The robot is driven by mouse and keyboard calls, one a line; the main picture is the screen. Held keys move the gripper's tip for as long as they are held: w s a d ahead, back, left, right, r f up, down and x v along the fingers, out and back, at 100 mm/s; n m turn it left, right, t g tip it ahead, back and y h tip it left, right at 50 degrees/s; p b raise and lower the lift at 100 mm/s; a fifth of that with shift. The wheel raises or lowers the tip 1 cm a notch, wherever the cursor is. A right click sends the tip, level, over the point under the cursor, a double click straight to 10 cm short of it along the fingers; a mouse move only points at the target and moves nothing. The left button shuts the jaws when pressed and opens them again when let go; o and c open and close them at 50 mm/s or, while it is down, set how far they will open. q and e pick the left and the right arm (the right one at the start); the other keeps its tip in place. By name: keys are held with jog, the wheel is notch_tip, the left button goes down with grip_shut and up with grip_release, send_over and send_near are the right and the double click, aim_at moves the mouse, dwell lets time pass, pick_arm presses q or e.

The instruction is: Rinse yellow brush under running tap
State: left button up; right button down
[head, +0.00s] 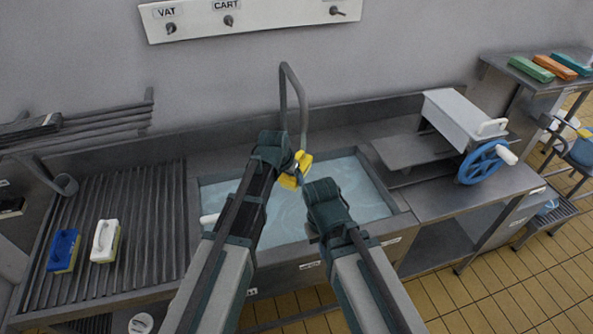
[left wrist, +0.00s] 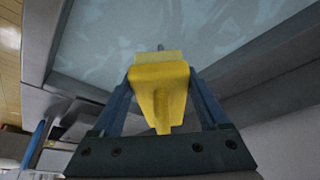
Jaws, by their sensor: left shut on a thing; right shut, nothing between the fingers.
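A yellow brush (head: 302,162) is held by my left gripper (head: 290,166) over the sink basin (head: 268,236). In the left wrist view the yellow brush (left wrist: 158,85) sits between the two fingers (left wrist: 160,92), which are shut on it. The arched tap (head: 284,92) stands behind the sink. Its spout comes down just above the brush. I cannot make out a water stream. The basin holds bluish water with light ripples. My right gripper (head: 322,188) is shut and empty, over the basin to the right of the brush.
A blue brush (head: 64,249) and a white brush (head: 104,240) lie on the ribbed drainboard (head: 150,230) at left. A machine with a blue wheel (head: 481,163) stands right of the sink. A wall panel (head: 290,16) with labelled knobs hangs above. A shelf (head: 520,74) holds several coloured blocks.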

pick_arm(q)
jog(key=shift+d, duration=0.25)
jog(key=shift+d, duration=0.4)
jog(key=shift+s, duration=0.2)
jog(key=s, duration=0.7)
jog(key=shift+s+a, duration=0.35)
jog(key=shift+a, duration=0.05)
dwell(0.4)
jog(key=shift+r, duration=0.1)
dwell(1.1)
jog(key=s+r+p, duration=0.4)
jog(key=s, duration=0.1)
jog(key=shift+a, duration=0.2)
